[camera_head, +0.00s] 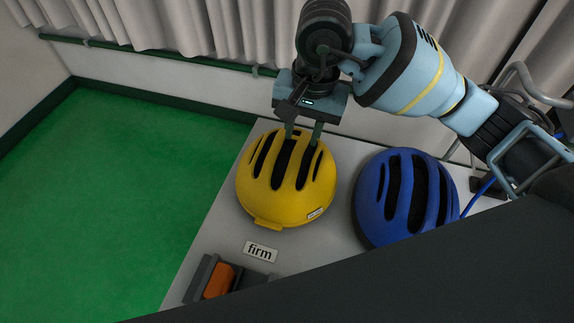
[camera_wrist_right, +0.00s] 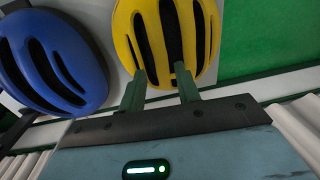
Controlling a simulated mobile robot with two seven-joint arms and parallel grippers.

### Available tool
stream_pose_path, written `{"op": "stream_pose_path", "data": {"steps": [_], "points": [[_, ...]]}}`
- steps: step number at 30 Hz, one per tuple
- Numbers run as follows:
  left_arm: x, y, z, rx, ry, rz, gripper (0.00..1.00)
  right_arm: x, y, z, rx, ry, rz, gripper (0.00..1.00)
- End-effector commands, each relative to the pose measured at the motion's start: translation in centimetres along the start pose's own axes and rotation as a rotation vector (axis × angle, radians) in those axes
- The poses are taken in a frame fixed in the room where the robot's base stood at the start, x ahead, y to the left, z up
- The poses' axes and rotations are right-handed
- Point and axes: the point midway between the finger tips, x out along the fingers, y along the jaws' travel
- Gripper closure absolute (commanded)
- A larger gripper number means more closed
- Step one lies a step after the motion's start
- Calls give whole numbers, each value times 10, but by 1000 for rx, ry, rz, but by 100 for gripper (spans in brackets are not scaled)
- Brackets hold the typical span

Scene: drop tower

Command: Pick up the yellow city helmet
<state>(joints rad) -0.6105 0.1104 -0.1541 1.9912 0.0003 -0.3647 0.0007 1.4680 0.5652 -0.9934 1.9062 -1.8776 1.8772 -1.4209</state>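The yellow city helmet (camera_head: 286,203) sits dome up on a light grey table, left of a blue helmet. It has long dark vents. My right gripper (camera_head: 303,136) comes down from above at the helmet's far edge. Its two fingers are apart, with tips at or just over the far ends of the vents. In the right wrist view, the yellow helmet (camera_wrist_right: 203,40) lies just beyond the parted fingertips of the right gripper (camera_wrist_right: 160,80). I cannot tell whether the tips touch the shell. My left gripper is not in view.
The blue helmet (camera_head: 374,207) stands close on the right and also shows in the right wrist view (camera_wrist_right: 88,62). A "firm" label (camera_head: 260,252) and a dark holder with an orange block (camera_head: 219,280) are nearer. A grey curtain hangs behind. Green floor lies left.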

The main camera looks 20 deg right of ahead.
Motion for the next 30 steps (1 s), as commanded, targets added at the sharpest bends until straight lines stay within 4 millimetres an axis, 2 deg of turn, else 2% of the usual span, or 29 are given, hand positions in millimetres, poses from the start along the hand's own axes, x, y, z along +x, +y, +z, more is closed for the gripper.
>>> {"op": "stream_pose_path", "data": {"steps": [5, 11, 15, 24, 30], "points": [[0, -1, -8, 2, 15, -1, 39, 5, 0, 0, 0, 0, 0, 67], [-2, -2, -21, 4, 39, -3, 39, 31, 1, 2, 1, 0, 0, 67], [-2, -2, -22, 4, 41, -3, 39, 47, 0, 2, 1, 0, 0, 67], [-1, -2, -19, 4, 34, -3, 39, 52, 0, 1, 0, 2, -1, 67], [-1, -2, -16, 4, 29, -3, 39, 52, 0, 1, 0, 2, -1, 92]]}}
